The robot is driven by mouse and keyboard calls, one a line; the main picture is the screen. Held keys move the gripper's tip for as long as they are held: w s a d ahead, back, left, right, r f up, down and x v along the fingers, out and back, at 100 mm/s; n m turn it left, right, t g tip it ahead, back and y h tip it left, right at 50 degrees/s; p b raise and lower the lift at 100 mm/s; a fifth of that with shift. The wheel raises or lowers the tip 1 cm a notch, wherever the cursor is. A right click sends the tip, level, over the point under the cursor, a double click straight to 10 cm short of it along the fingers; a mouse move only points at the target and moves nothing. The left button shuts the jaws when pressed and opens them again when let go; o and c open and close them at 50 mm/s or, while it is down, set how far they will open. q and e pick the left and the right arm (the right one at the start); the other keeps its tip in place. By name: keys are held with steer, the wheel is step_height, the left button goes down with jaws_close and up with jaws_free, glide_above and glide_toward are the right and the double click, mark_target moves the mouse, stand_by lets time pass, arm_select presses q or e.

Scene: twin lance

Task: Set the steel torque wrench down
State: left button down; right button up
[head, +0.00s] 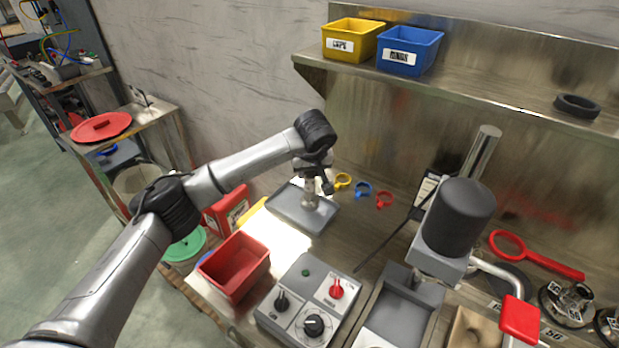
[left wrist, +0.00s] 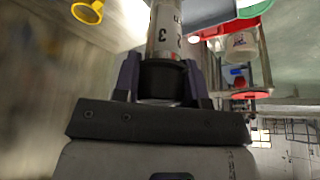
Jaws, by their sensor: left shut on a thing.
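My left gripper (head: 318,182) reaches in above the grey tray (head: 285,213) at the back of the bench. It is shut on a steel cylindrical thing, which looks like the steel torque wrench (head: 310,198); it stands about upright over the tray. In the left wrist view the fingers of the left gripper (left wrist: 162,78) close on both sides of a black collar, and the steel barrel of the torque wrench (left wrist: 165,35) shows printed numerals. I cannot tell whether its lower end touches the tray. My right gripper is not in view.
Yellow (head: 343,181), blue (head: 363,189) and red (head: 384,200) rings lie right of the tray. A red bin (head: 236,268) and a control box (head: 306,300) stand in front. A press (head: 460,215) stands to the right. Bins (head: 408,50) sit on the shelf above.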

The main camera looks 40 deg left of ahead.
arm_select(q)
step_height(320, 180, down, 3)
steer(key=shift+r, duration=0.2)
steer(key=c, duration=0.7)
jaws_free()
steer(key=shift+f, duration=0.15)
steer(key=shift+d+r, duration=0.1)
steer(key=shift+r, duration=0.35)
steer(key=shift+p+v, duration=1)
steer(key=shift+v, duration=4.7)
